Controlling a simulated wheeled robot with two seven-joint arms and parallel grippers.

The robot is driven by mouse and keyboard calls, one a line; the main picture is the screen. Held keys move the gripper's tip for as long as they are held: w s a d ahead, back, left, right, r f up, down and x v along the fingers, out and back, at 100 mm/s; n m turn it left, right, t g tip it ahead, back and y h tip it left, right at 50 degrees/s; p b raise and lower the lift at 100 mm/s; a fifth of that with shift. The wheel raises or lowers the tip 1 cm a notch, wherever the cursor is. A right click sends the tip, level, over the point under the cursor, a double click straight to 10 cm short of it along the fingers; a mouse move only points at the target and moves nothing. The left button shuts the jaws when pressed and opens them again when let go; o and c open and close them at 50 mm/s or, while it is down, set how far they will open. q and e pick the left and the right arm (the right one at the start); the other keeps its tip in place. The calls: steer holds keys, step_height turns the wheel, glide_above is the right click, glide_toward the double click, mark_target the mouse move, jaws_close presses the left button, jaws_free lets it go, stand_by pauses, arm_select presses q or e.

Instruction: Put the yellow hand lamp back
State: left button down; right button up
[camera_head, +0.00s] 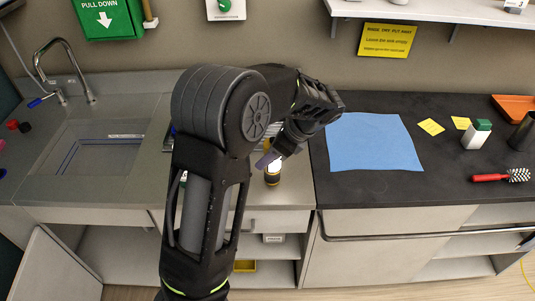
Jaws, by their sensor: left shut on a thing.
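My left arm comes up through the middle of the view, and its gripper (268,157) points down over the front of the grey counter, left of the black worktop. The left gripper is shut on a small upright thing, dark with a yellow band and a pale top, which looks like the yellow hand lamp (273,174). The arm and fingers hide its upper part. I cannot tell whether its lower end touches the counter. My right gripper is not in view.
A sink (92,150) is at left. A blue mat (371,142) lies on the black worktop, with a green-capped bottle (475,138), a red-handled brush (491,178) and a dark cup (524,132) to its right. Below are open shelves and a yellow thing (245,266).

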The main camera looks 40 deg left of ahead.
arm_select(q)
steer(key=shift+f, duration=0.15)
steer(key=c, duration=0.7)
jaws_free()
steer(key=shift+c, duration=0.2)
steer(key=b+v, duration=0.1)
steer(key=v, duration=0.5)
steer(key=s+p+v, duration=0.1)
steer(key=p+v, duration=0.2)
steer(key=v, duration=0.3)
steer(key=shift+w+r, duration=0.25)
steer(key=shift+w, duration=0.15)
